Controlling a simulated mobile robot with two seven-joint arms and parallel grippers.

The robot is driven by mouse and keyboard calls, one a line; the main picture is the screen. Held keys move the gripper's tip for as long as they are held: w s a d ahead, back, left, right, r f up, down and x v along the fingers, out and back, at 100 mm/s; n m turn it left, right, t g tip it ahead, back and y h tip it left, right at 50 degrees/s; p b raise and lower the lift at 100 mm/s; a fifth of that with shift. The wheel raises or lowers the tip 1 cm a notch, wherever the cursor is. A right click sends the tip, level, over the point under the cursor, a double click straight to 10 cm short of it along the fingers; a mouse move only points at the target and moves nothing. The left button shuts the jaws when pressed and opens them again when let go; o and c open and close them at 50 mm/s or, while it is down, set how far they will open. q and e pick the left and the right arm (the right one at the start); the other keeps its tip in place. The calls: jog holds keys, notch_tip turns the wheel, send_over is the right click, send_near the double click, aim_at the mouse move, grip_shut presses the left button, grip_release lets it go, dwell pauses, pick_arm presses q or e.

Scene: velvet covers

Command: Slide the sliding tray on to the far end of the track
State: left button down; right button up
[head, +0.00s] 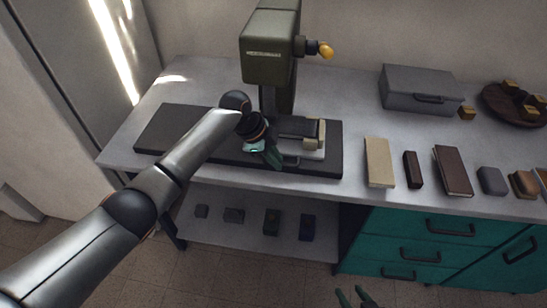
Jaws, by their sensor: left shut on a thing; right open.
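The track (330,163) is a long dark base lying along the left part of the workbench, under an olive-green press (268,60). The sliding tray (310,154) is a light plate with a dark block and a beige piece on it, on the track's right part, just right of the press column. My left gripper (274,160) is at the tray's front left, by a small handle (291,161). It is shut, apparently on that handle, though the fingers partly hide the contact. My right gripper (356,298) is open and empty, low at the bottom edge, in front of the teal drawers.
A grey case (420,89) and a round dark stand (513,104) are at the back right. A beige board (379,162), dark book (453,171) and small blocks line the right side. A lower shelf (258,239) holds several small blocks. The track's left part is bare.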

pick_arm(q)
jog(key=shift+s+d, duration=0.1)
jog(key=shift+d, duration=0.2)
jog(key=c, duration=0.8)
grip_release()
jog(key=shift+c, duration=0.2)
jog(key=shift+a, duration=0.1)
jog(key=shift+r, duration=0.1)
jog(key=shift+a+r, duration=0.15)
jog(key=shift+r, duration=0.15)
jog(key=v, duration=1.1)
jog(key=shift+a+r, duration=0.15)
jog(key=shift+r, duration=0.15)
jog(key=shift+s+f, duration=0.1)
